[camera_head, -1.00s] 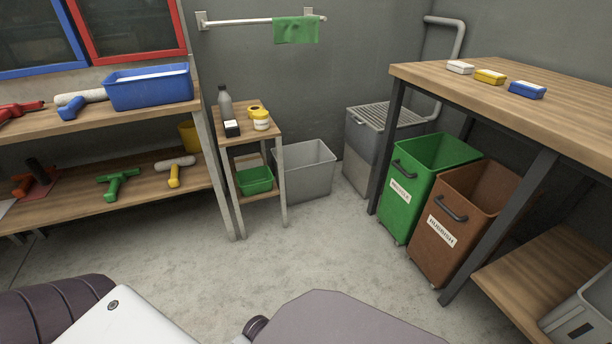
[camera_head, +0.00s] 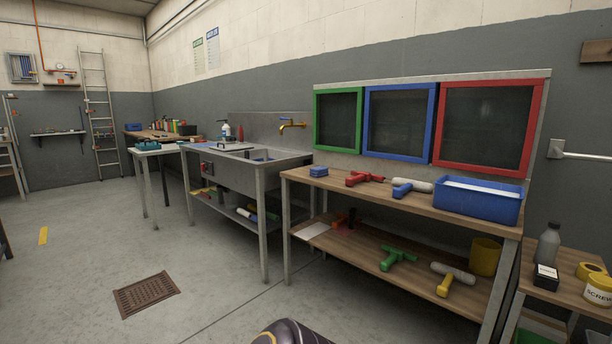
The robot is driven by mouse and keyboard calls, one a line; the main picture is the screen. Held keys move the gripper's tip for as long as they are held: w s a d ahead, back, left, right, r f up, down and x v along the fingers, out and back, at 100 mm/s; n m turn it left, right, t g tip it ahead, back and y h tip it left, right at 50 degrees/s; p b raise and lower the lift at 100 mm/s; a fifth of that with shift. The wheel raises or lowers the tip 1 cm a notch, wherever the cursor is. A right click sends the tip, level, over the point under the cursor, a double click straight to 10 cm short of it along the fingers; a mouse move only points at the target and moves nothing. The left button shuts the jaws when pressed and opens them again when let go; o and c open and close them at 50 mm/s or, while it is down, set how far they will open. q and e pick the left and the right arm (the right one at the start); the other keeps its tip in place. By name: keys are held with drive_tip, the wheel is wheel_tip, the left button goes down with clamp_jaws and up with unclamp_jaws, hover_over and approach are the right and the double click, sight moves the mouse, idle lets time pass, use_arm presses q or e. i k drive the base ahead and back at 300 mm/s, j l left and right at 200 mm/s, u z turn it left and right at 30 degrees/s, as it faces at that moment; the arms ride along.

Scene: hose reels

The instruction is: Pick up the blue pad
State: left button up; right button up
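A small blue block (camera_head: 318,171), which looks like a pad or a stack of pads, lies on the left end of the wooden workbench top (camera_head: 350,200), below the green-framed panel. It is too small to tell more. The blue-topped pad on the right-hand table a second ago is outside this view. Neither of my grippers is in view. Only a dark rounded part of my own body shows at the bottom edge.
Red (camera_head: 364,178) and blue (camera_head: 412,187) tools and a blue tub (camera_head: 478,200) share the bench top. Green (camera_head: 397,257) and yellow (camera_head: 451,278) tools lie on its lower shelf. A metal sink (camera_head: 240,170) stands left. The floor in front is clear, with a brown grate (camera_head: 146,294).

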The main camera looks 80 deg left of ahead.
sight(319, 171)
drive_tip(key=u, duration=2.65)
drive_tip(key=i, duration=0.1)
